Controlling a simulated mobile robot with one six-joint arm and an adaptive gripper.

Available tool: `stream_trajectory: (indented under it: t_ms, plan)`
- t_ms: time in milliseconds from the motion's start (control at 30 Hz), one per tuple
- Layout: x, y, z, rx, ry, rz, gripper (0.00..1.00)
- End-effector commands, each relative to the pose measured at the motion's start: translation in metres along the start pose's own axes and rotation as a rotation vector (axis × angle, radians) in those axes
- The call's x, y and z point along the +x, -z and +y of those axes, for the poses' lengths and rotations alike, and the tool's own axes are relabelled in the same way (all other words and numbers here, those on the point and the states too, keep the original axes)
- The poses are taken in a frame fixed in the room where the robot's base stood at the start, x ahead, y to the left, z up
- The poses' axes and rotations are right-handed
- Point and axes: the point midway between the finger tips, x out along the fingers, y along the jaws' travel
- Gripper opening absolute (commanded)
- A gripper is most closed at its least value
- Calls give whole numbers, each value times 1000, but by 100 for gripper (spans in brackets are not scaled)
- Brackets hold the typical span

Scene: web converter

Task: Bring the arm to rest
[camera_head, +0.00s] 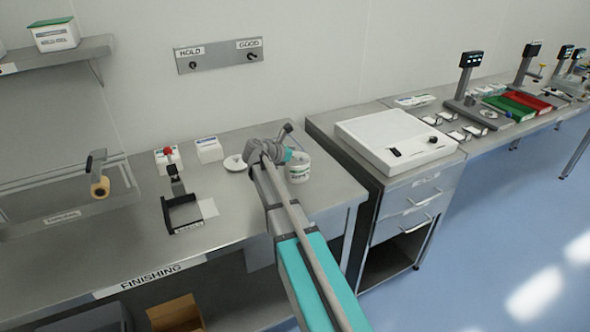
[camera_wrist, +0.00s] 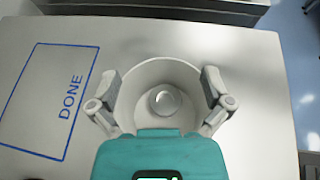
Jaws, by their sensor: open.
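My arm reaches out over the finishing bench (camera_head: 130,250). In the wrist view my gripper (camera_wrist: 159,80) is open, with one finger on each side of a round white tub (camera_wrist: 160,68). I cannot tell whether the fingers touch its wall. A small pale disc shape shows in the middle of the tub. In the head view the tub (camera_head: 299,171) stands upright on the bench, with a green-marked label, and the end of my arm (camera_head: 284,146) is beside and above it, partly hiding it.
A blue outlined area marked DONE (camera_wrist: 50,98) lies left of the tub. A white round piece (camera_head: 234,163), a white box (camera_head: 209,150) and a black holder (camera_head: 182,213) are on the bench. A drawer cabinet (camera_head: 411,205) stands close to the right.

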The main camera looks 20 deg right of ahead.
Motion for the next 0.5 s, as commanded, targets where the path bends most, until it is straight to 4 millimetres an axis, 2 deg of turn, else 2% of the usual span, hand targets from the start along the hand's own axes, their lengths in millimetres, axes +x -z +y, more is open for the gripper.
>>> stream_trajectory:
  t_ms: [300, 500]
  plan:
    - [-1, -1, 0, 3, 0, 4, 100]
    - [-12, -2, 3, 41, 2, 44, 100]
